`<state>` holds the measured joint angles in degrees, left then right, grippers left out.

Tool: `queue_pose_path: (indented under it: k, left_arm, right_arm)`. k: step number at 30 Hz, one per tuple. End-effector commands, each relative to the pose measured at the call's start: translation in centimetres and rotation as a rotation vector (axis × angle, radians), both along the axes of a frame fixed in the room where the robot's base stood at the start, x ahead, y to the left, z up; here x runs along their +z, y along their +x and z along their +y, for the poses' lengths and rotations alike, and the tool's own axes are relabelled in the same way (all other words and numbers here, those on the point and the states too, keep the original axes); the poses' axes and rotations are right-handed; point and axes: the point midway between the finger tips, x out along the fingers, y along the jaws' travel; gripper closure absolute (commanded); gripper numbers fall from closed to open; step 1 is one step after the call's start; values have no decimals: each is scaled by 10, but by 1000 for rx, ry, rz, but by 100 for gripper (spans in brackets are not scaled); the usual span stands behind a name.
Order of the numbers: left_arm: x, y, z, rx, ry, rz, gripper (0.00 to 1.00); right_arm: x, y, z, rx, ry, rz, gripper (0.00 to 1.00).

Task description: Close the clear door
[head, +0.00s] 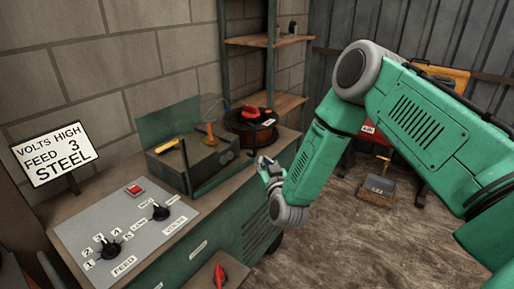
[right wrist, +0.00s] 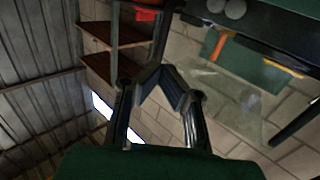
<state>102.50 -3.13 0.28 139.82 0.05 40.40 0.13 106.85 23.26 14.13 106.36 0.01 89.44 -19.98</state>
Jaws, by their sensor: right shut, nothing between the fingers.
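The clear door (head: 211,107) is a faint see-through panel at the grey box (head: 200,164) on the bench; its outline is hard to make out and its exact angle cannot be told. In the right wrist view a pale, glassy panel (right wrist: 228,92) lies right of the fingers. A dark upright bar (head: 185,166) stands at the box's front left. A yellow handle (head: 166,146) and an orange handle (head: 210,131) are on the box. My right gripper (head: 266,164) is shut and empty, to the right of the box, apart from it. My left gripper is out of view.
A control panel (head: 125,225) with knobs and a red button covers the bench's near end. A sign (head: 54,153) stands at left. A round reel with a red part (head: 252,127) sits behind the box. Wooden shelves (head: 262,41) stand behind; open floor (head: 345,235) is at right.

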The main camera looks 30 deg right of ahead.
Motion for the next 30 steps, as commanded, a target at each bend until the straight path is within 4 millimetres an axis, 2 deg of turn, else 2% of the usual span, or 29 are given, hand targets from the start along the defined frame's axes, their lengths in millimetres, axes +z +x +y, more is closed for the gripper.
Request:
queue_pose_path:
  k: [1, 6, 12, 18, 27, 30]
  left_arm:
    - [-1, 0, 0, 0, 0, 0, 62]
    - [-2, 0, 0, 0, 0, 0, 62]
    - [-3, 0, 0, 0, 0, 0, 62]
    - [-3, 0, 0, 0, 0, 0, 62]
    - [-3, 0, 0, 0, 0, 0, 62]
    - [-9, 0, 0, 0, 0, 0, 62]
  right_arm:
    - [1, 12, -4, -2, -2, -5, 100]
    - [0, 45, -14, -1, -3, -2, 100]
    - [-1, 72, -24, 0, -3, -1, 100]
    - [-1, 82, -27, 1, -2, 0, 100]
    - [0, 83, -27, 2, -2, 0, 100]
    - [-1, 90, -27, 27, -4, -4, 100]
